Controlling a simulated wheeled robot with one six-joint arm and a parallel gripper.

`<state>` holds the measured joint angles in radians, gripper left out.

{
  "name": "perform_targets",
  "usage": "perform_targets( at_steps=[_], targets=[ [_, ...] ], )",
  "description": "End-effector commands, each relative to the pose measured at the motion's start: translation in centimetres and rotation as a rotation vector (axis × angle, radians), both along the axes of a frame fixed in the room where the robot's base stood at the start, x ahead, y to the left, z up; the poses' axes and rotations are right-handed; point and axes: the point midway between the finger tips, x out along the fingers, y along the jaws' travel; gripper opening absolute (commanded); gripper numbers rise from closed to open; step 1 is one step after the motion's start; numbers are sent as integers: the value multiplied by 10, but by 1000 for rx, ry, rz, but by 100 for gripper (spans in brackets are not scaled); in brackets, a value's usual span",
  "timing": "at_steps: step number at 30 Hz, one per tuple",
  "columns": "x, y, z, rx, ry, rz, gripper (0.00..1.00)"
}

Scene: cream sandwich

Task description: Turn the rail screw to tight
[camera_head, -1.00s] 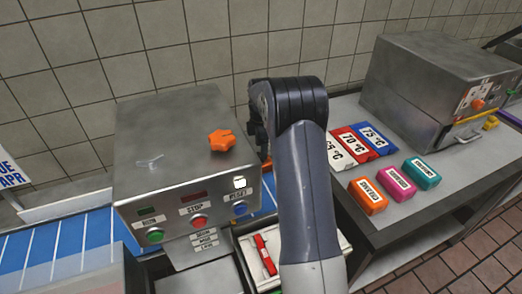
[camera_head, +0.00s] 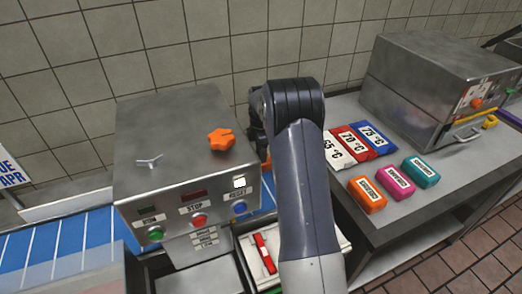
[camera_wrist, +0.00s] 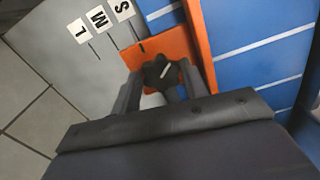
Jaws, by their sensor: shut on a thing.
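The rail screw (camera_wrist: 157,70) is a dark lobed knob with a pale line on it, seen in the wrist view. It sits on an orange bracket (camera_wrist: 186,50) joined to a long orange rail beside the blue belt (camera_wrist: 250,60). My gripper (camera_wrist: 161,86) is shut on the rail screw, one finger on each side. The bracket's edge is beside the S label (camera_wrist: 121,9); M and L labels lie farther left. In the head view, my arm hides the screw and most of the gripper.
A steel control box (camera_head: 135,125) with an orange knob (camera_head: 221,139), a small metal wing piece (camera_head: 149,162) and buttons stands left of my arm. A table (camera_head: 415,205) on the right holds temperature cards and coloured blocks. A drawer with a red item (camera_head: 264,254) is below.

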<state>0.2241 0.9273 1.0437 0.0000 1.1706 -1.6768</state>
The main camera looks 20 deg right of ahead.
Motion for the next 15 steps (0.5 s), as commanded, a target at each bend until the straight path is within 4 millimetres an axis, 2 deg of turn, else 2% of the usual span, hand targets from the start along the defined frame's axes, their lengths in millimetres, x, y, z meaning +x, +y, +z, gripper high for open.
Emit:
perform_targets(
  at_steps=[8, 15],
  targets=[
    [0, 0, 0, 0, 0, -50, 20],
    [-1, 0, 0, 0, 0, -200, 20]
  ],
)
